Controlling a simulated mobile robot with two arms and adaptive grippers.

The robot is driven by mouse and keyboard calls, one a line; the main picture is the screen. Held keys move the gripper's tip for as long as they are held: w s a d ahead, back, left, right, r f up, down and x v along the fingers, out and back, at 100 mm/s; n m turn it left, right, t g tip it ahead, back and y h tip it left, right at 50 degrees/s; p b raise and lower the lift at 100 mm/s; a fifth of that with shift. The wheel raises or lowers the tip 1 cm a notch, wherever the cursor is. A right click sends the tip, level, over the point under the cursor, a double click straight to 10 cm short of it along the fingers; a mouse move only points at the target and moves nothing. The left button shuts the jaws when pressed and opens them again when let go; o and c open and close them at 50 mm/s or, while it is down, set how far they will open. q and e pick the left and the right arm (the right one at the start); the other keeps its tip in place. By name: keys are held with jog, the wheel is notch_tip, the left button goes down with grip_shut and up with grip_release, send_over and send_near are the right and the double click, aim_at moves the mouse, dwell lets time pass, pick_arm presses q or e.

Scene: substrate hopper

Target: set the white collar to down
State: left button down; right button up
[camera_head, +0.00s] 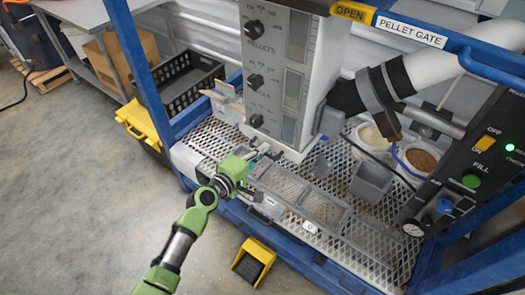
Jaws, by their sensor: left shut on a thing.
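My left arm comes in from the bottom left, and its green gripper (262,155) is at the front left of the mesh deck, close to the foot of the hopper column (284,70). It is shut on a small grey part there, whose shape is hard to make out. The gripper body hides part of the pale unit (188,160) beside it. I cannot clearly pick out a white collar or tell its position. A thick white pipe (435,66) with a black end and a grey band enters at upper right. My right gripper is not in view.
A blue frame post (140,55) stands left of the gripper. A grey cup (371,181) and two tubs stand right of the column. A black control panel (470,165) is at far right. A yellow pedal (253,262) lies on the floor. Open floor is at left.

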pick_arm(q)
jog(key=shift+s+f+b, duration=0.1)
jog(key=shift+f+b, duration=0.3)
jog(key=shift+f, duration=0.55)
jog(key=c, duration=2.5)
grip_release()
jog(key=shift+f, duration=0.1)
jog(key=v, duration=1.2)
